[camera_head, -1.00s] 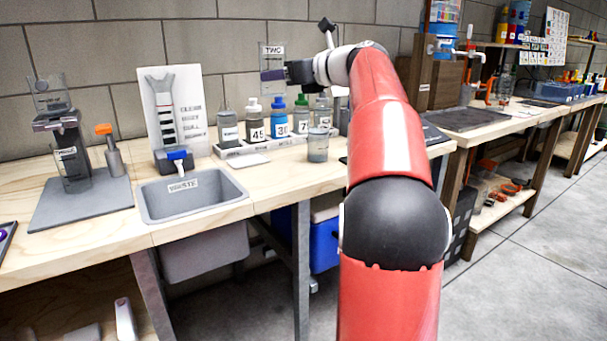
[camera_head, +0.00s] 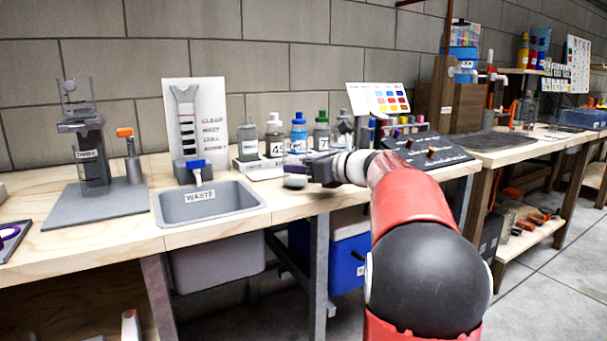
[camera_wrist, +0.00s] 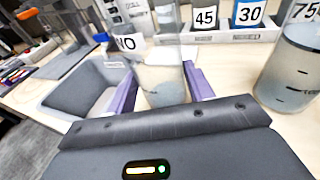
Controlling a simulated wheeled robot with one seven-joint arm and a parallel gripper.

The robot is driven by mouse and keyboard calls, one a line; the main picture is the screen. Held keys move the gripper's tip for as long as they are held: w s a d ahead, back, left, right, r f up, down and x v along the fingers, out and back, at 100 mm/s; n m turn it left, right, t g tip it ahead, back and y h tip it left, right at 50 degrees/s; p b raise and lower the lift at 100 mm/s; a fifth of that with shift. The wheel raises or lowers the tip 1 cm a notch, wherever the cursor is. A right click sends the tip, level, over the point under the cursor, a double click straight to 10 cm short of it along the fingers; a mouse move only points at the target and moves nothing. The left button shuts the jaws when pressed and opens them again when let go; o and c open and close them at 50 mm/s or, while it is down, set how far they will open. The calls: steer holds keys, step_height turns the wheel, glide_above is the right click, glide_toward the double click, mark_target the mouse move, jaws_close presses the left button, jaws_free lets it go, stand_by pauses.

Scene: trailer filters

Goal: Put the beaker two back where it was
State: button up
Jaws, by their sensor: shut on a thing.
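Beaker two (camera_head: 295,182) is a clear beaker with some cloudy liquid at its bottom, upright and low at the bench, just right of the waste sink. I cannot tell whether its base touches the bench top. My gripper (camera_head: 298,171) is shut on it from the right. In the wrist view the beaker (camera_wrist: 163,82) stands between the purple fingers of my gripper (camera_wrist: 158,88), with part of its label showing at upper left.
The waste sink (camera_head: 211,205) is left of the beaker. Another cloudy beaker (camera_wrist: 293,70) stands close on the right in the wrist view. Several bottles stand in a white rack (camera_head: 258,171) behind. A dark sloped panel (camera_head: 432,148) is at right.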

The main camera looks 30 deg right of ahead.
steer(key=shift+f, duration=0.3)
steer(key=shift+f, duration=0.15)
steer(key=o, duration=1.2)
